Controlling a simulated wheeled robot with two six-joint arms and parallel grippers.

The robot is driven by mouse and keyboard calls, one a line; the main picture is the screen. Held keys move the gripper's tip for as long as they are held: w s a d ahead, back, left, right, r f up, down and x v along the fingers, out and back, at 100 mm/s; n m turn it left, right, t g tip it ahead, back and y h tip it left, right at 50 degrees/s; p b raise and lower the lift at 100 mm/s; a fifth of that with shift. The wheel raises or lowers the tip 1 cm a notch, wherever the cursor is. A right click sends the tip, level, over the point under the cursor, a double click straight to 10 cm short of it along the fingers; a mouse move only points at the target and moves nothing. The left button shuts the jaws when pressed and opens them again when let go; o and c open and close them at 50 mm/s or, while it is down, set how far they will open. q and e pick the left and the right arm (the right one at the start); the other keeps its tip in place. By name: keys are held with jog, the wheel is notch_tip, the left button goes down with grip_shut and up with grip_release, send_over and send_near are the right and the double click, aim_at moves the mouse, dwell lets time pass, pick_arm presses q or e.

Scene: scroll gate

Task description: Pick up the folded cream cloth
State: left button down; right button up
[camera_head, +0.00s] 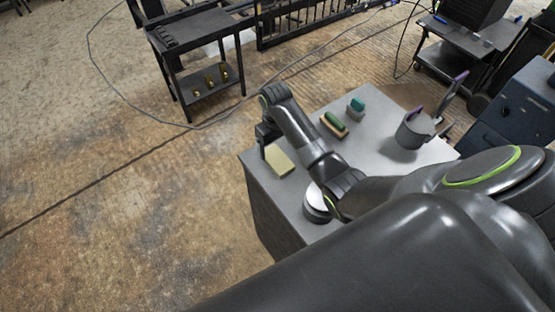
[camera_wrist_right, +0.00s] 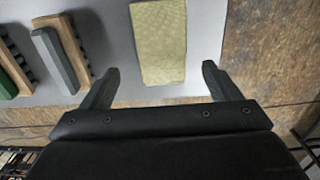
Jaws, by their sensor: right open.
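The folded cream cloth (camera_head: 279,160) lies flat near the left corner of the grey table top (camera_head: 299,179). In the right wrist view the cloth (camera_wrist_right: 160,42) is a pale yellow rectangle ahead of the fingers. My right gripper (camera_head: 268,142) is at the cloth's far left side, by the table edge. Whether the fingers touch the table is unclear. My left gripper is not seen.
A green-topped brush (camera_head: 335,123), a small container with a teal item (camera_head: 356,106) and a grey pot (camera_head: 414,130) stand farther right on the table. A round white-topped object (camera_head: 317,202) sits near the front edge.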

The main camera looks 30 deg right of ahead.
aim_at(275, 157)
jog(key=shift+a+f+p, duration=0.1)
jog(key=shift+f+p, duration=0.3)
jog(key=shift+f, duration=0.25)
jog(key=shift+f+p, duration=0.35)
jog(key=shift+f, duration=1.6)
jog(key=shift+c, duration=0.4)
jog(key=c, duration=1)
